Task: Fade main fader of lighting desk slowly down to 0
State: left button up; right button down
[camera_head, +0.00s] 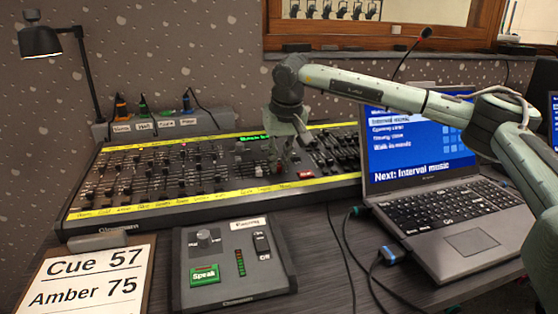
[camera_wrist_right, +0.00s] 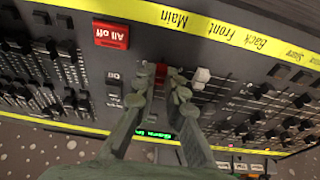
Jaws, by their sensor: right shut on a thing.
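The lighting desk (camera_head: 130,209) is a long black console with rows of faders and yellow label strips. My right gripper (camera_head: 287,143) is over the right half of the desk, and its fingers hide the fader in the head view. In the right wrist view the right gripper (camera_wrist_right: 160,92) has its fingers on both sides of a red fader cap (camera_wrist_right: 160,73), shut on it. This red cap is in line with the label "Main" (camera_wrist_right: 173,18). Its exact place along its slot is hard to tell. My left gripper is not in view.
An open laptop (camera_head: 460,215) stands right of the desk. An intercom box (camera_head: 232,290) and a cue card (camera_head: 90,280) are in front; a lamp (camera_head: 40,42) stands behind.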

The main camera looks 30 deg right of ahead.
aim_at(280, 175)
jog(key=shift+s+a, duration=0.1)
jog(key=shift+s, duration=0.15)
dwell(0.7)
jog(key=c, duration=1.8)
grip_release()
jog(key=shift+c, duration=0.2)
notch_tip(280, 175, up, 5)
jog(key=p, duration=0.3)
jog(key=shift+f+p, duration=0.2)
jog(key=shift+p, duration=0.2)
jog(key=shift+r, duration=0.65)
